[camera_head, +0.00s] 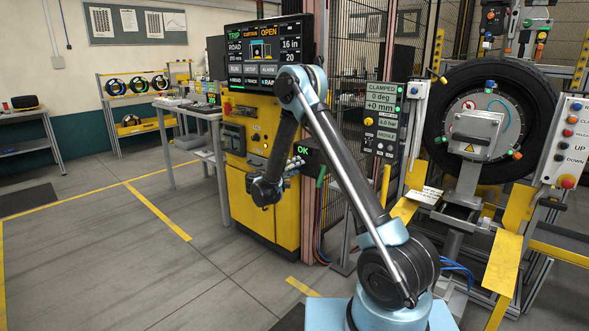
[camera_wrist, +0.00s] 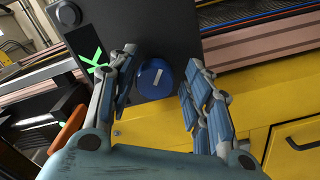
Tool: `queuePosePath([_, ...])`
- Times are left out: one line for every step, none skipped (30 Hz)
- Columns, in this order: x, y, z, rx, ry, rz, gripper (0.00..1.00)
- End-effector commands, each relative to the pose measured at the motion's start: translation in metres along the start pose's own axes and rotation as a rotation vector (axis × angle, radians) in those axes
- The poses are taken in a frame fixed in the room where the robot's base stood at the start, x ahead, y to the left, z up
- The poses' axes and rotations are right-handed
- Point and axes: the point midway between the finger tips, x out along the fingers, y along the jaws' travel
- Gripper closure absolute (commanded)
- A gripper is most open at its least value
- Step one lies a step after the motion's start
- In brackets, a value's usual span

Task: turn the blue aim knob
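The blue aim knob (camera_wrist: 155,79) is round with a light pointer mark and sits on a dark grey panel (camera_wrist: 185,32) in the wrist view. My gripper (camera_wrist: 160,73) is open, with one finger on each side of the knob. Gaps show between the fingers and the knob, and the knob lies between the fingertips in the picture. How far it is in depth I cannot tell. In the head view my gripper (camera_head: 298,162) is small beside the OK screen box (camera_head: 303,150), and the knob cannot be made out there.
A yellow cabinet (camera_head: 262,205) with a large screen (camera_head: 265,57) stands behind my arm. A mesh fence (camera_head: 348,60) and a panel reading CLAMPED (camera_head: 382,103) are to its right. The tyre (camera_head: 493,118) stands clamped farther right. The floor at left is clear.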

Motion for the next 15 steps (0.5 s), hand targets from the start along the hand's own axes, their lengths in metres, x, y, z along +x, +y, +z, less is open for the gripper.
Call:
queuePosePath([0.0, 0.0, -0.001, 0.0, 0.001, 0.001, 0.46])
queuePosePath([0.0, 0.0, -0.001, 0.0, 0.001, 0.001, 0.46])
queuePosePath([0.001, 0.001, -0.001, -0.001, 0.002, 0.001, 0.46])
queuePosePath([0.001, 0.001, -0.001, -0.001, 0.002, 0.002, 0.46])
queuePosePath([0.001, 0.001, -0.001, -0.001, 0.002, 0.002, 0.46])
queuePosePath([0.001, 0.001, -0.002, -0.001, 0.002, 0.002, 0.46])
queuePosePath([0.001, 0.001, -0.002, -0.001, 0.002, 0.002, 0.46])
queuePosePath([0.001, 0.001, -0.002, -0.001, 0.003, 0.002, 0.46])
queuePosePath([0.001, 0.001, -0.002, -0.001, 0.003, 0.003, 0.46])
queuePosePath([0.001, 0.001, -0.002, -0.001, 0.003, 0.003, 0.46])
queuePosePath([0.0, 0.001, -0.002, -0.001, 0.003, 0.003, 0.46])
queuePosePath([-0.002, 0.001, -0.002, -0.001, 0.004, 0.003, 0.46])
queuePosePath([-0.004, 0.001, -0.002, -0.001, 0.004, 0.003, 0.46])
queuePosePath([-0.007, 0.001, -0.003, -0.001, 0.004, 0.002, 0.46])
queuePosePath([-0.012, 0.001, -0.003, -0.001, 0.005, 0.002, 0.46])
